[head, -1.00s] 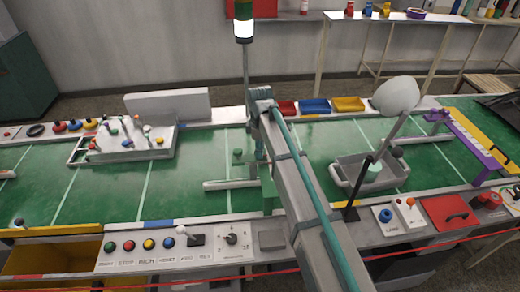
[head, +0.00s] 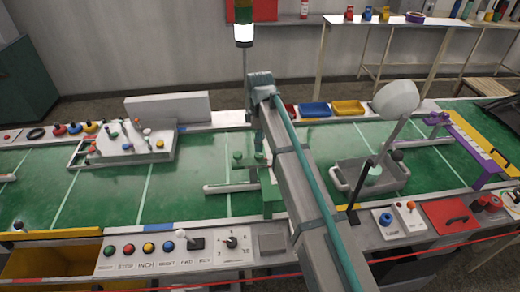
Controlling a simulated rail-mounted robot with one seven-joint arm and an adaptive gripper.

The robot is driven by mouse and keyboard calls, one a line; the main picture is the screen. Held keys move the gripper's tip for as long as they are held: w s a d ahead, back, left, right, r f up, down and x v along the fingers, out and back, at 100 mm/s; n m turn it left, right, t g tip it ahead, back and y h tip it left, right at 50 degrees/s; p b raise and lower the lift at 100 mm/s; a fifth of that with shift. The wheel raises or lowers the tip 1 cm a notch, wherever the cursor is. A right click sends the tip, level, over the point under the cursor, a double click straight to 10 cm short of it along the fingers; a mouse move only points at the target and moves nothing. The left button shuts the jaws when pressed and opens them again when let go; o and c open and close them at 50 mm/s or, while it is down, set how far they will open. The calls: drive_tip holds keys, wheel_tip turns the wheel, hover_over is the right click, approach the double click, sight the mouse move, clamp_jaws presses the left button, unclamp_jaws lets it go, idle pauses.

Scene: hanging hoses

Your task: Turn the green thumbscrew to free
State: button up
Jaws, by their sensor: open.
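A small green knob (head: 237,156), which looks like the green thumbscrew, stands on the left side of the guide at the middle of the conveyor. The guide's pale rail (head: 228,187) lies on the green belt below it. My gripper (head: 259,158) hangs down just right of the knob, small and partly merged with the green behind it. It is open, and no object shows between its fingers. I cannot tell whether it touches the knob or how the knob is turned.
A green block (head: 271,192) stands right below my gripper. A signal lamp on a thin pole (head: 246,70) rises behind it. A grey tray (head: 342,185) with a lamp-like arm is to the right. The belt (head: 190,190) to the left is mostly clear.

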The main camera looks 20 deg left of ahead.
sight(260, 155)
wheel_tip(260, 155, up, 6)
drive_tip(key=shift+f, duration=0.1)
idle(0.5)
